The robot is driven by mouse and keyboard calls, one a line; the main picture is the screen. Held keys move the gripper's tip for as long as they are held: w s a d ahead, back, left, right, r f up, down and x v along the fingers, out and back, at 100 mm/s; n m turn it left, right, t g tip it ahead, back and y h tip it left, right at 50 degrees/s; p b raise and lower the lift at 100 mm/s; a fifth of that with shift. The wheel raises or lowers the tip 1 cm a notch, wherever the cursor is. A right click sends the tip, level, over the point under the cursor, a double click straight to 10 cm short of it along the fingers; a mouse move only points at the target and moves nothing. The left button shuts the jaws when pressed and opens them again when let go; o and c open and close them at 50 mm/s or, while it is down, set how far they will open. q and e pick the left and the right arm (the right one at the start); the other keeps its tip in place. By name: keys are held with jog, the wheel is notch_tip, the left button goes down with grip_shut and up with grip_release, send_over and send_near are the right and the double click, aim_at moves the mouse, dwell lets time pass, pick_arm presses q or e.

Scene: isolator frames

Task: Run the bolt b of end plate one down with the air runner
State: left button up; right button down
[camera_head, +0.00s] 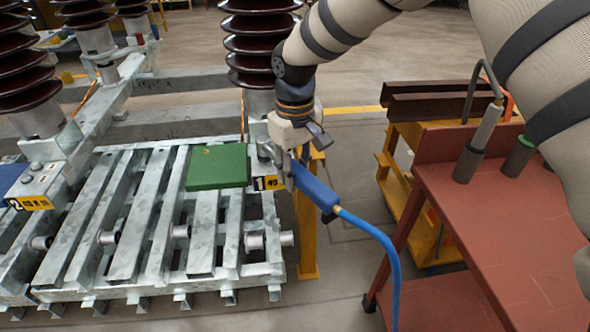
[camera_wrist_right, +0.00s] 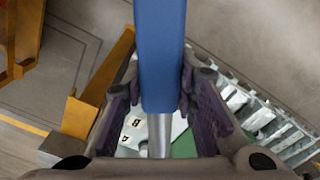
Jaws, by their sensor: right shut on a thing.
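The air runner (camera_head: 315,188) is a blue tool with a blue hose at its rear end. My right gripper (camera_head: 289,158) is shut on it, beside the dark ribbed insulator column and above end plate one, which has a yellow label with a 1 (camera_head: 268,183). In the right wrist view the blue air runner (camera_wrist_right: 160,50) lies between the purple fingers, its silver nose (camera_wrist_right: 160,135) pointing down at a pale plate with dark markings (camera_wrist_right: 133,132). Bolt b is hidden, so contact with the nose cannot be told. My left gripper is not in view.
A green box (camera_head: 217,167) lies on the galvanised slatted frame (camera_head: 120,215). Another plate carries a label with a 2 (camera_head: 31,203). A red trolley (camera_head: 500,235) with a grey upright tool (camera_head: 478,145) stands at right. The blue hose (camera_head: 385,250) hangs before it. A yellow post (camera_head: 306,235) stands below the tool.

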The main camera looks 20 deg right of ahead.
dwell(0.4)
jog(key=shift+w+r+p, duration=0.1)
jog(key=shift+r+p, duration=0.25)
jog(key=shift+r, duration=1.15)
jog(key=shift+r+p, duration=0.35)
jog(key=shift+r, duration=1.7)
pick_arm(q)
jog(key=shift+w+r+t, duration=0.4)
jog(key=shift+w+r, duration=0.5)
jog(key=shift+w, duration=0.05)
